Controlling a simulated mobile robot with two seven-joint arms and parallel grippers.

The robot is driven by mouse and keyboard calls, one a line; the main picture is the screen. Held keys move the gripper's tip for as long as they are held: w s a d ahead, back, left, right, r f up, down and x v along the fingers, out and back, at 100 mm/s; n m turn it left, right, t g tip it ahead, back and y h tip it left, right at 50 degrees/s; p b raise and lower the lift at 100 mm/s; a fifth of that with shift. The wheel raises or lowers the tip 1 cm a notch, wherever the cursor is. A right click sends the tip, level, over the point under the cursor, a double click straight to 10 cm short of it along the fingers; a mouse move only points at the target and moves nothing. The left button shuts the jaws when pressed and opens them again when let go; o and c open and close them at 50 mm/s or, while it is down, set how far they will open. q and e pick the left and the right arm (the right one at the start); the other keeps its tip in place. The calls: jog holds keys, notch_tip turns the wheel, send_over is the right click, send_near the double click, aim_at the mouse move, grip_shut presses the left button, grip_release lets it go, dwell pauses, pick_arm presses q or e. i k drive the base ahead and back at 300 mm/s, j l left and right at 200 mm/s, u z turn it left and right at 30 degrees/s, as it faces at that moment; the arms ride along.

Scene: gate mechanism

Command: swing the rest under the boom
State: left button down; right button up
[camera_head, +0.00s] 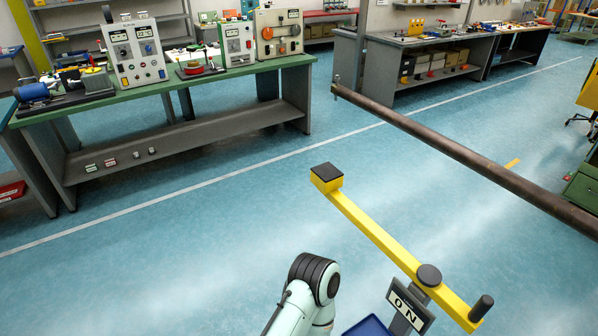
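The boom (470,158) is a long dark brown pole that runs from the upper middle to the right edge. A small upright pin stands at its left end. The rest (385,237) is a yellow arm with a black-topped pad (326,174) at its far left end. It turns on a dark round pivot (429,274) and has a black handle (481,307) at its near right end. In the picture the pad is left of and below the boom, apart from it, with floor between. Neither of my grippers shows; only a pale arm link of mine shows at the bottom.
A sign (408,311) with letters, seemingly "ON", is below the pivot, beside a blue part (369,327) cut by the bottom edge. A green-topped workbench (180,86) with devices stands at the left, grey benches at the back. The floor around the rest is clear.

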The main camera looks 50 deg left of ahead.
aim_at(326, 178)
jog(key=i+j, duration=0.1)
jog(key=j, duration=1.3)
jog(key=i+j, duration=0.15)
jog(key=j, duration=0.55)
